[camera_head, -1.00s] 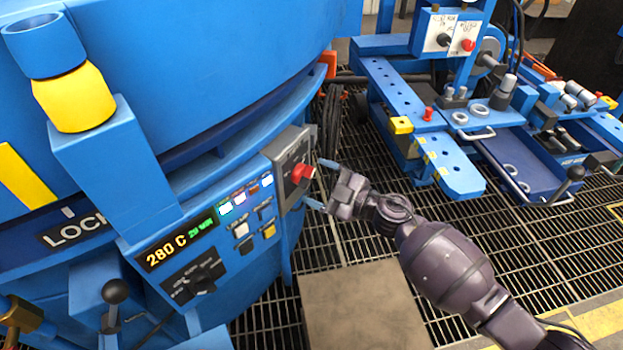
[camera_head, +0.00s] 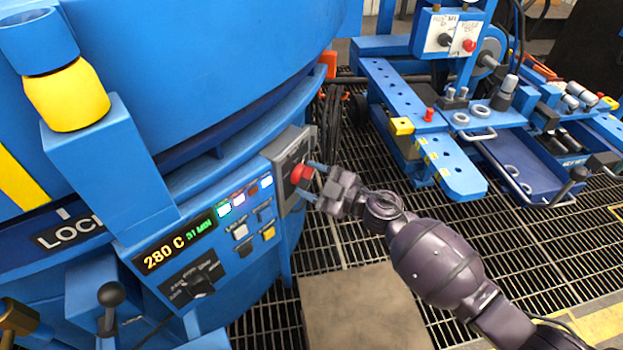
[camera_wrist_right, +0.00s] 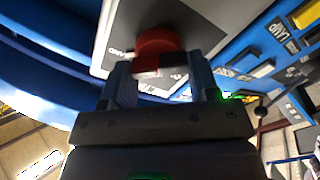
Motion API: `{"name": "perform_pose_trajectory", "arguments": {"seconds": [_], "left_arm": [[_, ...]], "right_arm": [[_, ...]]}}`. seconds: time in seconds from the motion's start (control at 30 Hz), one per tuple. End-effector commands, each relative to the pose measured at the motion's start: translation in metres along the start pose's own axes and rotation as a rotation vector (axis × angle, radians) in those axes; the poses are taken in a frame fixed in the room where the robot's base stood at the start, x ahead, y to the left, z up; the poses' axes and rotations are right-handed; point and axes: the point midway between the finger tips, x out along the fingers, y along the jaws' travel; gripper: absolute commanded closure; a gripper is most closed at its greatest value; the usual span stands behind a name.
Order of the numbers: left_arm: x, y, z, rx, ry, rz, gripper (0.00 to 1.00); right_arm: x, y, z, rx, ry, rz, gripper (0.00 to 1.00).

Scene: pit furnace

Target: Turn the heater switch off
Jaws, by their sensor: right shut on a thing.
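The heater switch is a red knob (camera_head: 301,173) on a grey plate (camera_head: 290,150) at the right end of the furnace's control panel. My right gripper (camera_head: 311,180) reaches it from the right, with its fingers on either side of the knob. In the right wrist view the red knob (camera_wrist_right: 158,45) sits between the two fingers of the right gripper (camera_wrist_right: 160,78), which is shut on it. The plate's lettering is partly hidden, so the switch position cannot be read. My left gripper is not in view.
The blue control panel carries a display (camera_head: 175,246) reading 280 C, several small buttons and a black dial (camera_head: 198,284). A lever with a black ball (camera_head: 111,295) stands at lower left. A blue workbench (camera_head: 440,160) is at the right. Open grating lies between.

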Motion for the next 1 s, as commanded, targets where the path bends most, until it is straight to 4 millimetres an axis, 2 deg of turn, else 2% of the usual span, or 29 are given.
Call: {"name": "perform_pose_trajectory", "arguments": {"seconds": [0.37,1.0], "left_arm": [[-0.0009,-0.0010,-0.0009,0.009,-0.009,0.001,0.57],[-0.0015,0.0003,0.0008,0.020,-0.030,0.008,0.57]], "right_arm": [[0.0000,0.0004,-0.0007,-0.123,0.000,0.001,0.68],[-0.0002,-0.0036,0.0017,-0.704,-0.001,0.000,0.68]]}}
